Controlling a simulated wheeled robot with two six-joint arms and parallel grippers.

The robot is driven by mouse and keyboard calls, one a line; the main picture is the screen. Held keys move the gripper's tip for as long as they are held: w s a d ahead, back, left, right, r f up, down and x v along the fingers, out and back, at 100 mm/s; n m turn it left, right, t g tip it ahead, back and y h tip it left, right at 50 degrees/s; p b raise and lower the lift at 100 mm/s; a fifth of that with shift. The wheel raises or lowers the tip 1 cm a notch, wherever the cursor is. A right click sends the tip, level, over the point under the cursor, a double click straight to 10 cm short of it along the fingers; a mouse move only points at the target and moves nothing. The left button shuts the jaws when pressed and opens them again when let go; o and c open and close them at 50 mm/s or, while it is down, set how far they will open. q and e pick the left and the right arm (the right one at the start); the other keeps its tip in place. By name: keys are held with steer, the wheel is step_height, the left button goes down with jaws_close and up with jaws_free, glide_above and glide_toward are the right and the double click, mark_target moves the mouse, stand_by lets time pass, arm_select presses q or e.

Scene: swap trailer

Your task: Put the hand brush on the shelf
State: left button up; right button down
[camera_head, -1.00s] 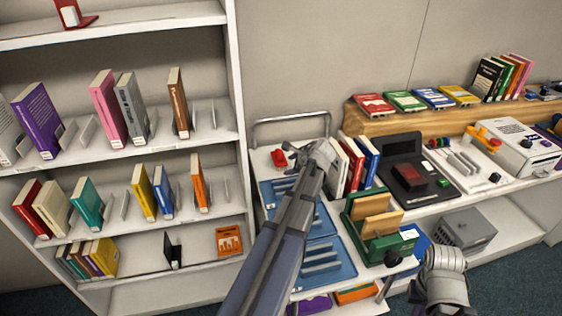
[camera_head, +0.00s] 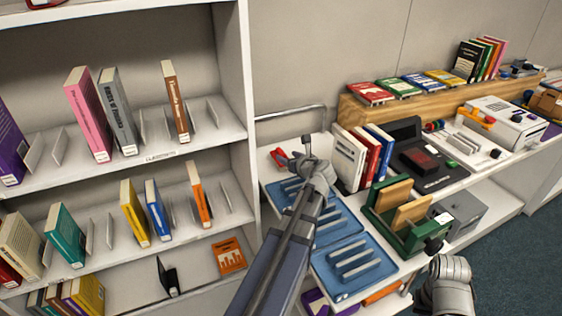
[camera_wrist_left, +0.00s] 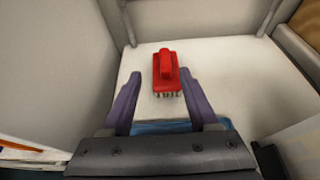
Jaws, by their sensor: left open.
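The hand brush is red with pale bristles. In the left wrist view the hand brush (camera_wrist_left: 166,70) lies on the white cart top, just ahead of and between my open fingers. In the head view the brush (camera_head: 279,157) shows at the back left of the cart, partly hidden by my gripper. My left gripper (camera_head: 300,153) is open and empty above the cart; it also shows in the left wrist view (camera_wrist_left: 163,92). The white shelf (camera_head: 160,112) stands at left with books and dividers. My right arm (camera_head: 447,285) shows at bottom right; its fingertips cannot be made out.
Blue trays (camera_head: 350,262) lie on the cart under my left arm. Upright books (camera_head: 350,155) and a green box (camera_head: 400,225) stand to their right. A metal rail (camera_head: 290,115) edges the cart's back. The shelf has gaps between dividers.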

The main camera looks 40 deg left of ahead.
mark_target(282, 153)
arm_select(q)
steer(key=shift+w+a+f, duration=0.25)
steer(key=shift+w+a, duration=0.05)
steer(key=shift+w, duration=0.05)
steer(key=shift+b+x, duration=0.5)
steer(key=shift+x, duration=0.35)
steer(key=x, duration=0.1)
steer(key=b+x, duration=0.1)
steer(key=x, duration=0.1)
steer(key=b+x, duration=0.1)
steer(key=shift+w+d+f, duration=0.1)
steer(key=shift+w+f, duration=0.25)
steer(key=shift+w, duration=0.05)
steer(key=shift+w+a, duration=0.1)
steer(key=shift+a, duration=0.3)
steer(key=shift+c, duration=0.2)
jaws_close()
